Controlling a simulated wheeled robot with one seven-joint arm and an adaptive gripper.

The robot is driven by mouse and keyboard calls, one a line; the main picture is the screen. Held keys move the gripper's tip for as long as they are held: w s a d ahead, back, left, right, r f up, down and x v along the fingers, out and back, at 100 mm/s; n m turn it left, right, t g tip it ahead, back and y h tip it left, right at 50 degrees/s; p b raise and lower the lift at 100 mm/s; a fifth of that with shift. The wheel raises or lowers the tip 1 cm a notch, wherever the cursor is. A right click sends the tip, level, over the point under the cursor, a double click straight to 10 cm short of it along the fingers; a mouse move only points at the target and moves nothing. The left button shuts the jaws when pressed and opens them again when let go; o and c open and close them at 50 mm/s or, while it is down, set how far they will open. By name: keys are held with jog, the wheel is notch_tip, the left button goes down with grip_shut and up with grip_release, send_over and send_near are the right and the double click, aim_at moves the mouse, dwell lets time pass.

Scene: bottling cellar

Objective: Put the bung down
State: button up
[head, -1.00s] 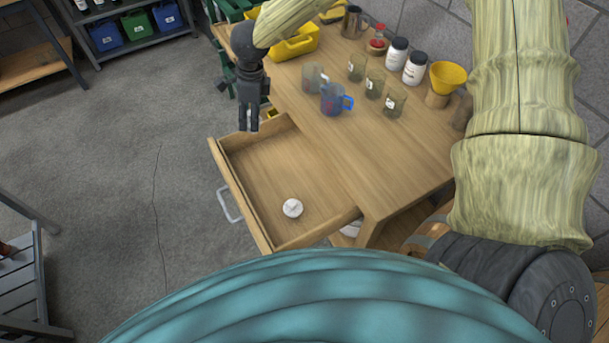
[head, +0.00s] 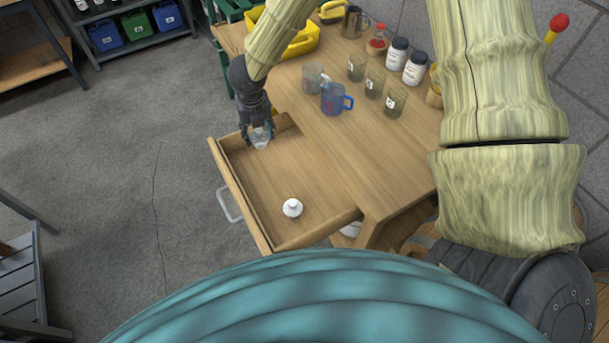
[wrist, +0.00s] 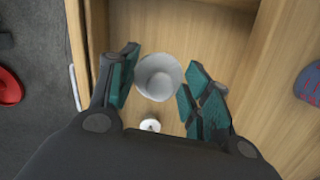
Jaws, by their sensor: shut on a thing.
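The bung (head: 260,138) is a pale, whitish tapered piece held at the fingertips of my gripper (head: 258,132). In the wrist view the bung (wrist: 158,76) shows its round, wide face between the teal finger pads of my gripper (wrist: 158,88). My gripper is shut on it, over the far end of the open wooden drawer (head: 236,192). I cannot tell whether the bung touches the drawer floor. A small white knobbed piece (head: 292,208) sits on the drawer floor at the near end; it also shows in the wrist view (wrist: 150,125).
The blue mug (head: 334,100) stands on the bench (head: 360,155) beside the drawer, with several glasses, white jars and a yellow bin (head: 300,42) behind. The middle of the drawer is bare. The drawer walls stand close around my gripper.

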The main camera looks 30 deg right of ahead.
jog(key=m, duration=0.2)
jog(key=f+m, duration=0.1)
jog(key=m, duration=0.1)
jog(key=d+f+m, duration=0.1)
jog(key=m, duration=0.1)
jog(key=shift+s+f+m+g+h, duration=0.15)
jog(key=shift+s+m+g+h, duration=0.15)
jog(key=shift+s+m+h, duration=0.1)
jog(key=p, duration=0.2)
send_over(270, 167)
jog(key=shift+s+a+f, duration=0.1)
jog(key=shift+a+f, duration=0.1)
jog(key=shift+f, duration=2.3)
jog(key=shift+s+a+f, duration=0.1)
jog(key=shift+a+f, duration=0.05)
jog(key=shift+f, duration=2.35)
jog(key=shift+f, duration=0.1)
jog(key=o, duration=1)
jog(key=r, duration=0.4)
jog(key=a+r+b, duration=0.1)
jog(key=r, duration=0.3)
jog(key=s+r+b, duration=0.1)
jog(key=r, duration=0.3)
jog(key=shift+a, duration=0.25)
